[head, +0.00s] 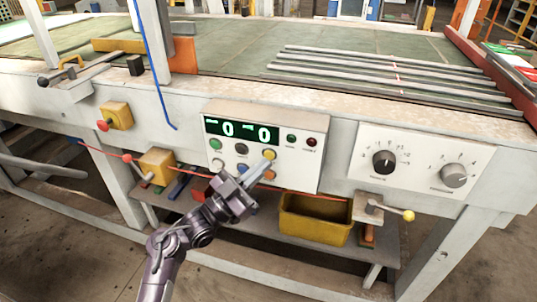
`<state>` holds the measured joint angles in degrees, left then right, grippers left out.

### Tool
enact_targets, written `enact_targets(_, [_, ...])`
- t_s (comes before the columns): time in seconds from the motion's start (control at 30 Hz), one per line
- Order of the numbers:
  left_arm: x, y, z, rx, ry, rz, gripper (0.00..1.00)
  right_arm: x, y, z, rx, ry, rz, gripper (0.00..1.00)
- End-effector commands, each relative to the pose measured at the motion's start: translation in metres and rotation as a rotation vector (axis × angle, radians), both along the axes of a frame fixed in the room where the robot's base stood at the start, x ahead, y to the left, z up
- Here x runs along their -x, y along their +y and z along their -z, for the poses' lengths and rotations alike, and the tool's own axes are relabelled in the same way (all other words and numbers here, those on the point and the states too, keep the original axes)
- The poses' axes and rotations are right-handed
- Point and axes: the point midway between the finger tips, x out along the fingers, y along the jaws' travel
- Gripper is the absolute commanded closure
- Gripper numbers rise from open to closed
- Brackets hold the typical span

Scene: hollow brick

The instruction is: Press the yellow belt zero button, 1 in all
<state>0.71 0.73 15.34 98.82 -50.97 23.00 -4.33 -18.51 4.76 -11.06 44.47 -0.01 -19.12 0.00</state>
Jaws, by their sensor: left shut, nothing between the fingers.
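The grey control panel (303,166) is fixed to the front of the machine. A green display (242,131) at its top reads a zero on each side. The yellow button (269,154) is in the row of buttons below the display, at its right end. My left gripper (264,166) is shut and empty. Its fingertips are at the lower edge of the yellow button; I cannot tell whether they touch it. The gripper covers part of the lower button row. My right gripper is not in view.
Green (188,144), black (241,149) and blue (242,169) buttons sit near the yellow one. A dial panel (364,181) is to the right. A yellow bin (315,222) stands on the shelf below. A yellow-knobbed lever (407,215) sticks out at lower right.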

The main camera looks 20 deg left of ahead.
Motion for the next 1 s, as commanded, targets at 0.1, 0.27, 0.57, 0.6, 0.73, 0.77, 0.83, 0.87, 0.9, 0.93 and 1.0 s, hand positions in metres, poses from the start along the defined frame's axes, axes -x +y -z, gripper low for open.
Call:
enact_targets(0.1, [0.000,0.000,0.000,0.000,0.000,0.000,1.00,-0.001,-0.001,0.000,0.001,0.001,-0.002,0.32])
enact_targets(0.27, [0.011,0.001,-0.001,-0.001,0.003,0.000,1.00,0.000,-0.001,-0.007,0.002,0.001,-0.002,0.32])
enact_targets(0.57, [0.041,0.002,-0.001,0.000,0.002,0.000,1.00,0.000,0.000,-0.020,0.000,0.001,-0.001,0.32])
enact_targets(0.6, [0.044,0.002,-0.001,0.000,0.002,0.000,1.00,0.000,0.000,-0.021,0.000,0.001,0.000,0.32])
enact_targets(0.73, [0.050,0.002,0.000,-0.001,0.001,0.000,1.00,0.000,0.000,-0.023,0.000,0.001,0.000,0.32])
enact_targets(0.77, [0.050,0.002,0.000,-0.001,0.001,0.000,1.00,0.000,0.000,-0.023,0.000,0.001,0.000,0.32])
enact_targets(0.83, [0.050,0.002,0.000,0.000,0.000,0.000,1.00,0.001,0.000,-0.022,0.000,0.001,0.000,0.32])
enact_targets(0.87, [0.050,0.002,0.000,0.000,0.000,0.000,1.00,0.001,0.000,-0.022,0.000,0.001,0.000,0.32])
enact_targets(0.9, [0.050,0.002,0.000,0.000,0.000,0.000,1.00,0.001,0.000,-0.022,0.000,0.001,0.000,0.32])
enact_targets(0.93, [0.050,0.002,0.000,0.000,0.000,0.000,1.00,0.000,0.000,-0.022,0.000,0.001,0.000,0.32])
enact_targets(1.0, [0.050,0.002,0.000,0.000,0.000,0.000,1.00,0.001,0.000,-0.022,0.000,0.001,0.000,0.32])
